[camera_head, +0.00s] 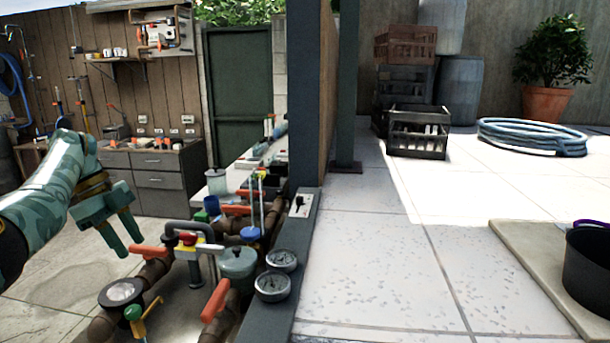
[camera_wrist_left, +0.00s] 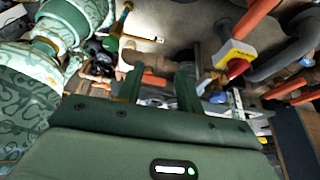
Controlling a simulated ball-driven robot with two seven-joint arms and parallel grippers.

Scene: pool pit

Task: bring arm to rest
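My left gripper (camera_head: 121,234) is at the left of the head view, at the end of my green patterned arm. Its two fingers are apart with nothing between them. It hangs in the air to the left of the pipework, near a red-orange valve handle (camera_head: 150,251). In the left wrist view the two green fingers (camera_wrist_left: 160,86) are also spread and empty, with pipes and valve parts behind them. My right gripper is not in the head view.
Pipes with a grey-green pot (camera_head: 238,262), gauges (camera_head: 272,285) and red handles stand just right of the gripper. A dark post (camera_head: 304,100) rises beyond. Crates (camera_head: 419,130), a coiled hose (camera_head: 531,137) and a black bucket (camera_head: 588,268) are right. Tiled floor (camera_head: 400,270) between is clear.

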